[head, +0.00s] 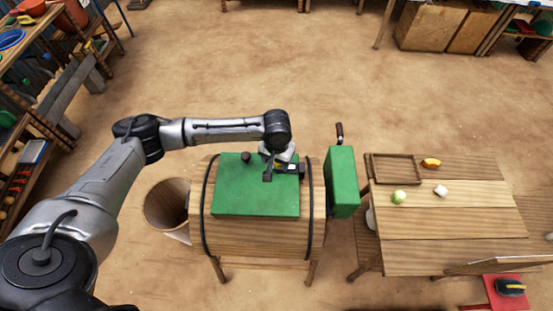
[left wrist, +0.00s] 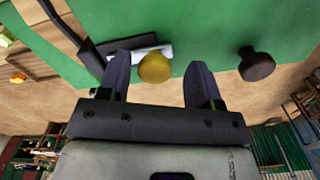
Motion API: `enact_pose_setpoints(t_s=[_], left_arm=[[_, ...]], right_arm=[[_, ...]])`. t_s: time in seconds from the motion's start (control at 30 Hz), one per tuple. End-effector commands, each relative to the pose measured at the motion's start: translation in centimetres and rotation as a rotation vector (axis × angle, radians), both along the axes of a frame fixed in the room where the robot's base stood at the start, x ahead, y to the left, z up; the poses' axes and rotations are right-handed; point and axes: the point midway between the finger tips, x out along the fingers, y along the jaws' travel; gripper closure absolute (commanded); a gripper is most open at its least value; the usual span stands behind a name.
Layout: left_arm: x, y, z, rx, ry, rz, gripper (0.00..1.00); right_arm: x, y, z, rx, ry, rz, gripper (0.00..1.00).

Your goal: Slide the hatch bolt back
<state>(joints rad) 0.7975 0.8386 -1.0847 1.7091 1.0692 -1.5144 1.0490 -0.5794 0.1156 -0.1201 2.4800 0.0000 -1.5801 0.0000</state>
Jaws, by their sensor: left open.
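The green hatch (head: 245,195) lies on top of a wooden barrel-like drum (head: 260,238). In the left wrist view, the bolt's brass-yellow knob (left wrist: 155,68) stands between the two fingers of my open left gripper (left wrist: 158,76); I cannot tell whether either finger touches it. A pale metal bar (left wrist: 154,51) shows behind the knob, partly hidden by a finger. A dark round knob (left wrist: 257,64) sits on the hatch to the right of the fingers. In the head view my left gripper (head: 272,168) is over the hatch's far right part and hides the bolt knob. My right gripper is out of view.
A green box (head: 342,182) with a crank handle (head: 339,132) stands at the drum's right end. Further right, a wooden table (head: 450,225) holds a shallow tray (head: 394,170) and small lumps. A wooden chute or bucket (head: 166,203) is at the left end. Open floor lies beyond.

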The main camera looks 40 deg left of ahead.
Motion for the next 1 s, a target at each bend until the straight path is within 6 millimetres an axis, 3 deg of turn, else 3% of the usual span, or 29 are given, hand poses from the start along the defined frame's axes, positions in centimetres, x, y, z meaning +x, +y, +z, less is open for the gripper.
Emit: enact_pose_setpoints(t_s=[0.27, 0.7, 1.0], left_arm=[[0.1, -0.1, 1.5, -0.002, -0.003, -0.001, 0.41], [0.1, -0.1, 9.8, -0.002, -0.004, -0.001, 0.41], [0.0, 0.0, 13.2, -0.001, -0.001, 0.001, 0.41]], right_arm=[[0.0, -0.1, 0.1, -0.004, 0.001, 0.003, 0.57], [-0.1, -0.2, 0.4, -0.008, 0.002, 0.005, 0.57], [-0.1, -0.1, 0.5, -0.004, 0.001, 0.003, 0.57]])
